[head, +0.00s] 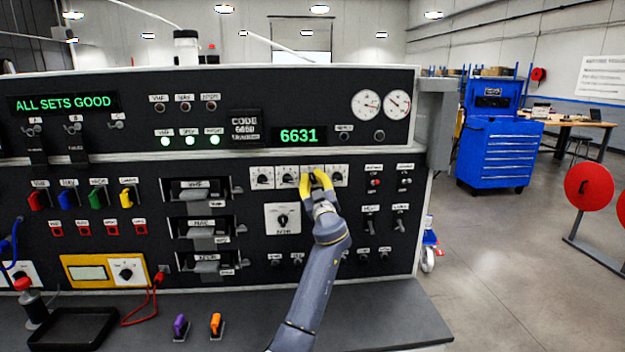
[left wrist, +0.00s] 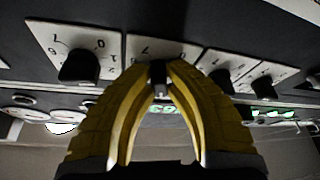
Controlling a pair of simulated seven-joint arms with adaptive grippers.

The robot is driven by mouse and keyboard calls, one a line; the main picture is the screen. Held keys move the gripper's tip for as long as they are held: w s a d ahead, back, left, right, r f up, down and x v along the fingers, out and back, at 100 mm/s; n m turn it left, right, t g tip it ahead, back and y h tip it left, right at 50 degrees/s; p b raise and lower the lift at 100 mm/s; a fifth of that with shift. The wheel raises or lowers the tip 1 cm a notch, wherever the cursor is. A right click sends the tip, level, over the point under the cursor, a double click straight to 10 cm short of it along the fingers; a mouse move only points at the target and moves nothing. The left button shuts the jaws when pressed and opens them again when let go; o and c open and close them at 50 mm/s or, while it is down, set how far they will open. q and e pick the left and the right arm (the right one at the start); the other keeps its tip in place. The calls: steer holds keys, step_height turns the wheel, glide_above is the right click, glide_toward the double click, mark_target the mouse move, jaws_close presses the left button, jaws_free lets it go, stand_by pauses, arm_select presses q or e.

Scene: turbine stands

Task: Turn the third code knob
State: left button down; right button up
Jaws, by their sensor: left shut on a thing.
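A row of white-plated code knobs sits on the dark panel below the green display. The third code knob (head: 312,170) from the left is partly hidden behind my left gripper (head: 317,183), whose yellow fingers reach up to it. In the left wrist view, the upside-down row shows the yellow fingers (left wrist: 159,85) shut on the dark third knob (left wrist: 158,72), its white dial plate behind. The first knob (head: 262,178), second knob (head: 287,178) and fourth knob (head: 337,177) stand free beside it. The display (head: 299,136) reads 6631. My right gripper is not in view.
A larger knob on a white plate (head: 283,219) lies just below the row. Toggle switches (head: 370,222) are close on the right. A code placard (head: 246,127) is above left; its digits are unclear. A black tray (head: 72,328) and orange-handled part (head: 216,325) lie on the bench.

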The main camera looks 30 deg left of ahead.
arm_select(q)
steer(key=m+t+h, duration=0.1)
steer(key=m, duration=0.2)
steer(key=m+t+h, duration=0.1)
steer(key=m, duration=0.1)
steer(key=shift+m, duration=0.4)
steer(key=m+t+h, duration=0.1)
steer(key=m, duration=0.2)
steer(key=m+t+h, duration=0.1)
steer(key=m+h, duration=0.1)
steer(key=m, duration=0.1)
steer(key=shift+m, duration=0.3)
steer(key=m+h, duration=0.1)
steer(key=m, duration=0.1)
steer(key=m+h, duration=0.1)
steer(key=m, duration=0.1)
steer(key=shift+d+m+h, duration=0.1)
steer(key=shift+m+h, duration=0.2)
steer(key=shift+m, duration=0.1)
steer(key=shift+w+m+h, duration=0.1)
steer(key=shift+m+h, duration=0.8)
steer(key=shift+m, duration=1.4)
steer(key=c, duration=1.4)
jaws_free()
steer(key=v, duration=1.2)
